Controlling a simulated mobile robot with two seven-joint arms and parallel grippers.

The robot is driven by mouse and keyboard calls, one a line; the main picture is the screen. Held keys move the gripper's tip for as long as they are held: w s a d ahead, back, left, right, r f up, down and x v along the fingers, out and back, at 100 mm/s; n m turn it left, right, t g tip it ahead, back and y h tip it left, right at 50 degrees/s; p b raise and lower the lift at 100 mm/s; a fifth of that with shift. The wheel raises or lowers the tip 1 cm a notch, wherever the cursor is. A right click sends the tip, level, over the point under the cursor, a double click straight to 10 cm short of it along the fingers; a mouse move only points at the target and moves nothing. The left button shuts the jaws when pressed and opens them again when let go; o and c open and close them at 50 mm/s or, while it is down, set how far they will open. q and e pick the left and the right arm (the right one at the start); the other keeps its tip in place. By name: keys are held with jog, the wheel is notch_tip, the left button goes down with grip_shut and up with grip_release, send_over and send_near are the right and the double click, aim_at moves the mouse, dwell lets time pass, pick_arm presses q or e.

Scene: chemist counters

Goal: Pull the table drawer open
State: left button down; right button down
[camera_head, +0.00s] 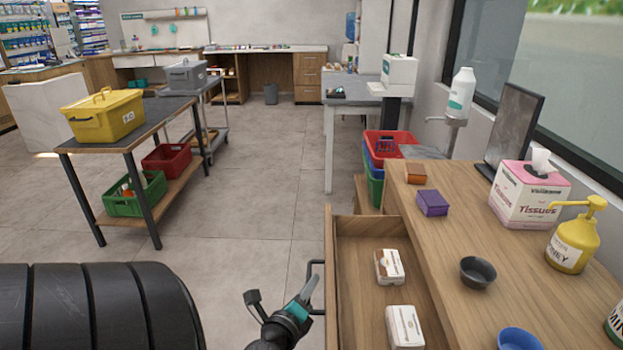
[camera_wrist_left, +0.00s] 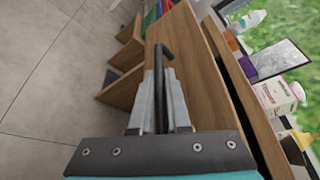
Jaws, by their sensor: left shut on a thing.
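The table drawer (camera_head: 345,229) is part of the wooden table (camera_head: 412,221) on the right. It stands pulled out, and its inside shows two small white and brown packages, one farther back (camera_head: 389,267) and one nearer (camera_head: 404,326). A dark bar handle (camera_head: 313,263) is on the drawer's front. My left gripper (camera_head: 308,300) is at that handle. In the left wrist view the fingers (camera_wrist_left: 160,98) are closed around the dark handle (camera_wrist_left: 162,60), in front of the wooden drawer front (camera_wrist_left: 190,55). My right gripper is not in view.
On the tabletop are a purple box (camera_head: 432,203), a dark bowl (camera_head: 478,271), a blue bowl (camera_head: 519,339), a tissue box (camera_head: 530,196), a yellow pump bottle (camera_head: 573,240) and a monitor (camera_head: 515,125). The floor (camera_head: 245,220) left of the drawer is clear. A black-topped workbench (camera_head: 128,138) stands farther left.

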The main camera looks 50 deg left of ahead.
pick_arm(q)
jog(key=c, duration=1)
grip_release()
jog(key=shift+o, duration=0.6)
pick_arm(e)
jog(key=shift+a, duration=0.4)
pick_arm(q)
jog(key=b+v, duration=0.3)
jog(key=v, duration=1.2)
jog(key=shift+r+b, duration=0.2)
jog(key=shift+b, duration=0.15)
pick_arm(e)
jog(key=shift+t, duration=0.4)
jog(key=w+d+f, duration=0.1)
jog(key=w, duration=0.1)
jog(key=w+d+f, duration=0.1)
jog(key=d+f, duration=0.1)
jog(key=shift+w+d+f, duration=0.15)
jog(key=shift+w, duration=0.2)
pick_arm(q)
jog(key=shift+s+f, duration=0.1)
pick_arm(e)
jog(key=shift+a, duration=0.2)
